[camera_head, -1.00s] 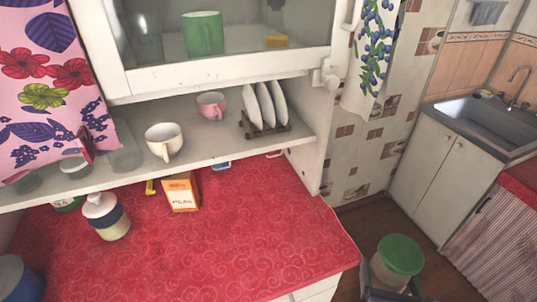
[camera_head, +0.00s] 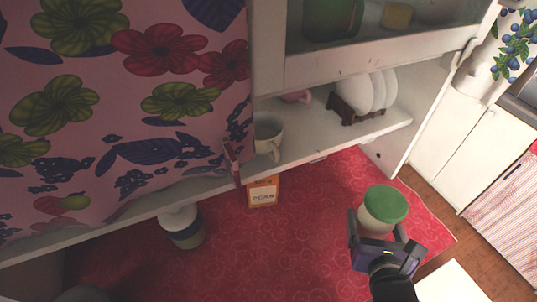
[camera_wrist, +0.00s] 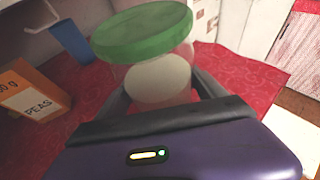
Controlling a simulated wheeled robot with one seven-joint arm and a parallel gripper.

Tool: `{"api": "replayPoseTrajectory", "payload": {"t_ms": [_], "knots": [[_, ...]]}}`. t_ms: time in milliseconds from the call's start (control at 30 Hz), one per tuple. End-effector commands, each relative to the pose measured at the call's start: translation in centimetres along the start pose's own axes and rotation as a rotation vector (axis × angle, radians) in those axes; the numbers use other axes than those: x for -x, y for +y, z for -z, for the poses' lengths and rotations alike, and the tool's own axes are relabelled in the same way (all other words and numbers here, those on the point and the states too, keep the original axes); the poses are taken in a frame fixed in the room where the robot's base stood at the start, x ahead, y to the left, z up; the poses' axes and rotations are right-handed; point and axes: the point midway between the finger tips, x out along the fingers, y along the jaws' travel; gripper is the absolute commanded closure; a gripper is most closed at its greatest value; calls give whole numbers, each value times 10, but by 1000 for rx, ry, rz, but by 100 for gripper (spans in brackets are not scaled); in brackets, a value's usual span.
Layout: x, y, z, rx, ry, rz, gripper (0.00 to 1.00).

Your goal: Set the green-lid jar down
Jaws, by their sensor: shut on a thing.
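The green-lid jar (camera_head: 382,208) is a clear jar with pale contents and a green lid. My gripper (camera_head: 379,232) is shut on it, one finger on each side, at the right part of the red counter (camera_head: 300,255). In the wrist view the jar (camera_wrist: 155,72) stands upright between the dark fingers, over the red cloth. I cannot tell whether its base touches the counter.
An orange peas box (camera_head: 263,191) stands left of the jar, below the shelf. The shelf (camera_head: 330,146) holds a cup (camera_head: 268,137) and plates in a rack (camera_head: 365,98). Cloth around the jar is clear.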

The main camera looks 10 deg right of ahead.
Motion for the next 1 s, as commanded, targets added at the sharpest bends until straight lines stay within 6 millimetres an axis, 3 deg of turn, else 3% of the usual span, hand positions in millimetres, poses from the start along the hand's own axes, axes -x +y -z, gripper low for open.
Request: {"api": "replayPoseTrajectory", "payload": {"t_ms": [267,800,1000], "knots": [[-14,10,-9,-2,-6,0,88],[-106,83,-48,2,-5,-1,88],[-125,98,-54,1,-4,-1,88]]}}
